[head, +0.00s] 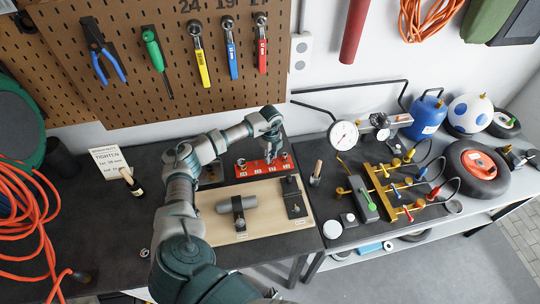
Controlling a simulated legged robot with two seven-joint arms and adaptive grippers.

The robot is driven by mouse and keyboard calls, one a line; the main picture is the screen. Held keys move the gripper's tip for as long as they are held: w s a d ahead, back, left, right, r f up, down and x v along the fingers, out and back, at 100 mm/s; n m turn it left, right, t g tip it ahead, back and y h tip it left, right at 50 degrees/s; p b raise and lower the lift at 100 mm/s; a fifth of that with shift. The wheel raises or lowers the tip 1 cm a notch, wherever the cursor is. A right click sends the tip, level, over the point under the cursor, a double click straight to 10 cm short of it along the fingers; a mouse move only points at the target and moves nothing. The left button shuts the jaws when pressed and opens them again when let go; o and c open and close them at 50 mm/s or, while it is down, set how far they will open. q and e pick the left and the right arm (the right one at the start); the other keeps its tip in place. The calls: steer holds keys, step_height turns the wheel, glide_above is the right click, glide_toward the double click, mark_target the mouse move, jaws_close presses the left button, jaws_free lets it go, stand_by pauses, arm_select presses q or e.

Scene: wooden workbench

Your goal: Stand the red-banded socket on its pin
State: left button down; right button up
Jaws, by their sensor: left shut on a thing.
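A red rail (262,171) with pale labels and small metal sockets on it lies at the back of the bench, behind a light wooden board. Another socket (241,162) stands near the rail's left end. My right gripper is not in view.
The wooden board (270,222) carries a grey cylinder (237,202) in a black clamp and a dark plate. A small bottle (131,181) and a sign (110,161) stand left. A brass valve manifold (385,190) and gauge (343,135) stand right. Tools hang on the pegboard behind.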

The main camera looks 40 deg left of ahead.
arm_select(q)
steer(key=shift+f, duration=0.3)
steer(key=c, duration=0.8)
jaws_free()
step_height(320, 180, up, 12)
steer(key=shift+w+a+f, duration=0.1)
